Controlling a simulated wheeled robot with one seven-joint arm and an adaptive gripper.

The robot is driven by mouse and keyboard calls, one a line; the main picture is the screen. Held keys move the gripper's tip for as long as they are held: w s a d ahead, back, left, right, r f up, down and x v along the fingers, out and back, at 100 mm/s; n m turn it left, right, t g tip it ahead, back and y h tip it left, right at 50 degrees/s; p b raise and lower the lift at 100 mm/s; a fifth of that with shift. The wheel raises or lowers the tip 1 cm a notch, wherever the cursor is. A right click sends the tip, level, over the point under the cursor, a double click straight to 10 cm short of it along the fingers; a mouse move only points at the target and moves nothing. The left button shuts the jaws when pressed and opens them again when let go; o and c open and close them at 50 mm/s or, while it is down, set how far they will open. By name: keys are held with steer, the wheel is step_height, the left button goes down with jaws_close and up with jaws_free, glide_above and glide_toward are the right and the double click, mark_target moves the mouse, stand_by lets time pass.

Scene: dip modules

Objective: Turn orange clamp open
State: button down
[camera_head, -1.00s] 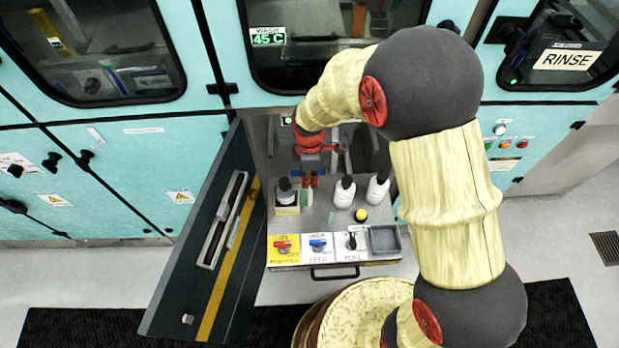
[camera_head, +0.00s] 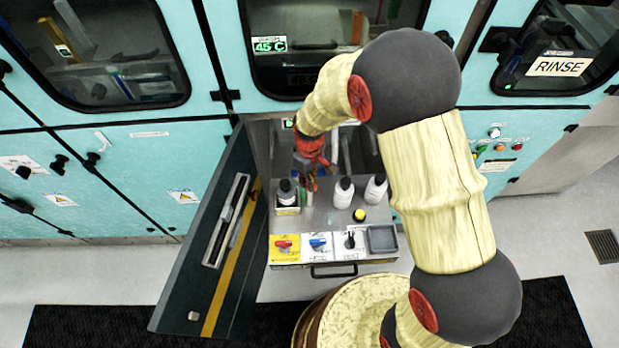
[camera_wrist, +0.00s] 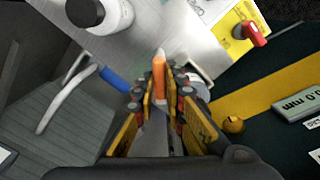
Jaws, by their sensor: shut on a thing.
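The orange clamp (camera_wrist: 159,72) shows in the wrist view as a narrow upright orange piece with a pale tip. My gripper (camera_wrist: 163,92) is shut on it, with a finger on either side. The clamp's lower part is hidden between the fingers. In the head view my gripper (camera_head: 311,182) reaches down into the open bay behind the metal shelf, beside a dark-capped bottle. There the clamp cannot be told apart from the fingers.
White bottles (camera_head: 343,193) and a yellow button (camera_head: 360,215) stand on the metal shelf (camera_head: 325,222) close by. Red (camera_head: 284,244) and blue (camera_head: 318,243) handles line its front. An open dark door (camera_head: 205,270) stands left. A blue-ended white tube (camera_wrist: 62,100) lies left in the wrist view.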

steer(key=m+p, duration=0.1)
steer(key=m, duration=0.3)
steer(key=shift+m, duration=0.3)
steer(key=shift+m+p, duration=0.6)
steer(key=shift+m, duration=1.7)
steer(key=c, duration=1.9)
jaws_free()
steer(key=shift+o, duration=0.3)
step_height(320, 180, up, 12)
